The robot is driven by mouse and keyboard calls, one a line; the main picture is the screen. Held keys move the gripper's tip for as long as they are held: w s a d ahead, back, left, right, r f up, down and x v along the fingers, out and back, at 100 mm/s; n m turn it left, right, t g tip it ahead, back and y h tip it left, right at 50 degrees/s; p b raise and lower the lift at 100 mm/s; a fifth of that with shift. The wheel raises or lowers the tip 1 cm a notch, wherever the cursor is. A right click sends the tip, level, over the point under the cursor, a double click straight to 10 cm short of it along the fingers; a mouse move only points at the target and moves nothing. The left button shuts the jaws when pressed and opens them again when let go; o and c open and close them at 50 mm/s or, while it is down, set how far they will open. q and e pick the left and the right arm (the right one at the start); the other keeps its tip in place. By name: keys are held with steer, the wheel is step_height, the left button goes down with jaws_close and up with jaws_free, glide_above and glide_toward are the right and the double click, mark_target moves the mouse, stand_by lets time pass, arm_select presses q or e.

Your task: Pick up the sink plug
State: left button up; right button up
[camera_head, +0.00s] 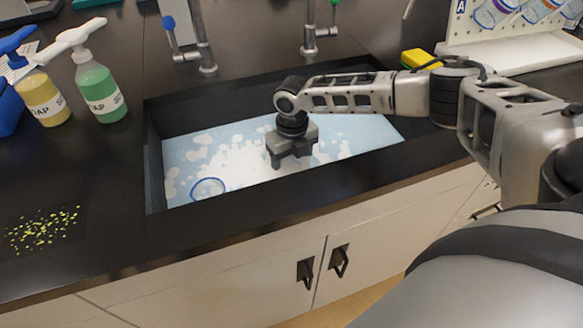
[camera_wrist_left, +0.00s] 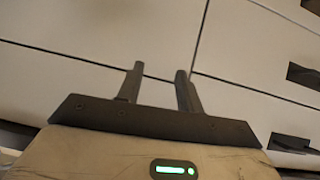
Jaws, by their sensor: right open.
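My right gripper (camera_head: 294,158) reaches down into the black-rimmed sink (camera_head: 155,180), just over or at the surface of the cloudy, foamy light-blue water (camera_head: 235,155). Its fingers are apart and point down; I see nothing held between them. I cannot make out the sink plug; the foam, water or gripper may hide it. My left gripper shows only in the left wrist view (camera_wrist_left: 160,72), with its two fingers apart and empty in front of pale cabinet fronts.
A blue-edged ring (camera_head: 208,188) shows in the water at the sink's near left. A blue-handled tap (camera_head: 190,45) and a green-handled tap (camera_head: 317,35) stand behind the sink. Soap bottles (camera_head: 98,90) stand left. A yellow sponge (camera_head: 420,58) and white rack (camera_head: 515,52) are right.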

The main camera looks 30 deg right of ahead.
steer(key=shift+c, duration=0.4)
steer(key=c, duration=1)
